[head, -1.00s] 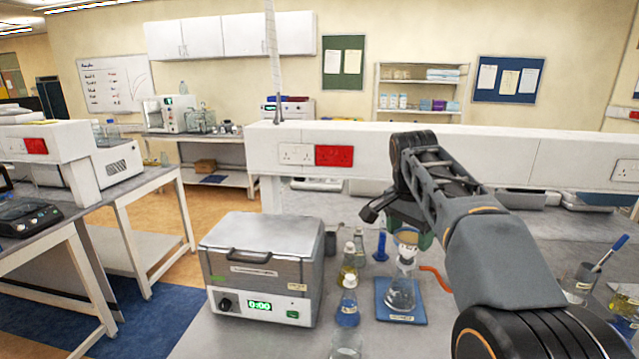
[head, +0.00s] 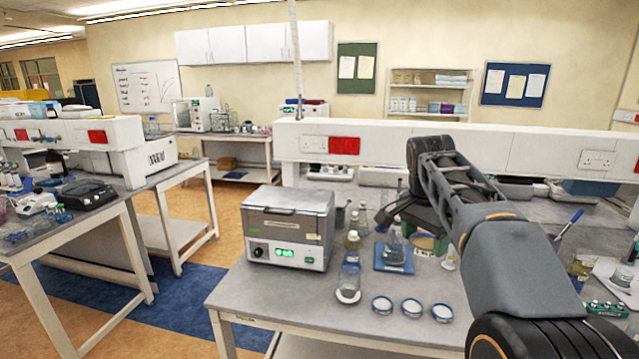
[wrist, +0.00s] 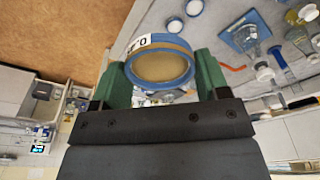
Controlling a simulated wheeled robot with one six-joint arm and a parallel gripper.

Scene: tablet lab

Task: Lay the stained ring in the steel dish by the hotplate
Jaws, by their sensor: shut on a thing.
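My gripper (wrist: 163,72) is shut on a round blue-rimmed ring (wrist: 160,64) with a brownish, stained-looking middle and a white label on its rim. The ring sits between the two green fingers. In the head view the ring (head: 427,243) shows as a tan disc below my gripper (head: 428,228), over the bench beside a flask. Three similar blue-rimmed rings (head: 412,308) with pale middles lie in a row near the bench's front edge. I cannot make out a steel dish or a hotplate for certain.
A steel-lidded bath (head: 289,226) with a green display stands at the bench's left. Bottles (head: 352,241) and a flask on a blue mat (head: 394,262) stand between it and my arm. Bare bench (head: 290,295) lies front left.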

